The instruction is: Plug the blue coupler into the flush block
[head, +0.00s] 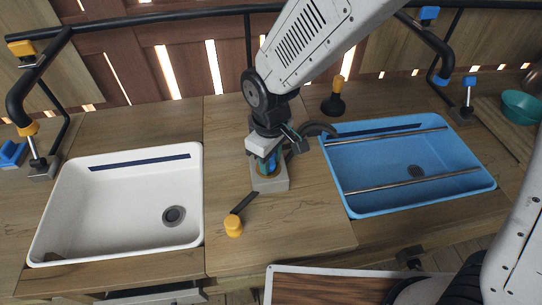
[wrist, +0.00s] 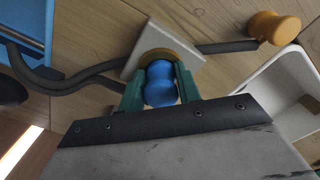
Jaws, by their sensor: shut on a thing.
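The blue coupler (wrist: 160,92) is between the green fingers of my gripper (wrist: 159,88) in the wrist view. My gripper (head: 267,160) is shut on it, pointing down over the flush block (head: 271,185) in the head view. The pale square flush block (wrist: 190,52) lies just beyond the coupler in the wrist view. A yellow-orange ring on the block shows around the coupler's far end. The coupler lines up with this ring. The contact is hidden, so I cannot tell how deep it sits.
A white sink (head: 120,205) is at left, a blue sink (head: 375,190) with metal rails at right. A black-based yellow-handled piece (head: 334,100) stands behind.

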